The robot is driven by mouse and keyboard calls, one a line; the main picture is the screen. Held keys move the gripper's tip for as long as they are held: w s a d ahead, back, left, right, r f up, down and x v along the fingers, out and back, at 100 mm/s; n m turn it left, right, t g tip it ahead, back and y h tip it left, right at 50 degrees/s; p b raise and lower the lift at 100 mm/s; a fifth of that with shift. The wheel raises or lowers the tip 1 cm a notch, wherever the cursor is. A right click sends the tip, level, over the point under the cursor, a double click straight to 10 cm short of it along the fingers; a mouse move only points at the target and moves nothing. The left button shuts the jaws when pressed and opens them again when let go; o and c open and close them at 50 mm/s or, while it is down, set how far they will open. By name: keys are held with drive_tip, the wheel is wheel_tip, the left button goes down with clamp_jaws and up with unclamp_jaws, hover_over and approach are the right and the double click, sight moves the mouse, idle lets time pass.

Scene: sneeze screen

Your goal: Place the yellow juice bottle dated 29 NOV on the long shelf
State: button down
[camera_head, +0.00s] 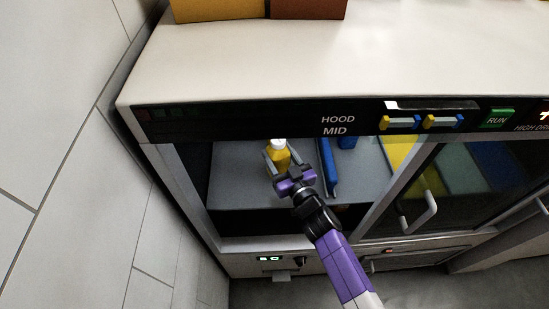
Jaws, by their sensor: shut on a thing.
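The yellow juice bottle (278,158) with a white cap stands upright inside the open left bay of the cabinet. My gripper (279,163) reaches in from the front and is shut on the bottle, one finger on each side. The date on the bottle is too small to read. The bottle is over the grey shelf (235,180); I cannot tell whether its base touches the surface. My gripper body hides the lower part of the bottle.
A blue divider (328,168) stands just right of my gripper, with a blue item (347,142) beyond it. The right bay is behind a glass door with a handle (425,212). A dark header (300,124) edges the opening above. Grey shelf left of the bottle is clear.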

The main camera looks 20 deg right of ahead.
drive_tip(key=shift+f+b, duration=0.35)
drive_tip(key=shift+f, duration=0.6)
drive_tip(key=c, duration=0.5)
unclamp_jaws()
drive_tip(key=shift+r, duration=0.2)
drive_tip(key=s+d+p, duration=0.1)
drive_tip(key=s, duration=1.1)
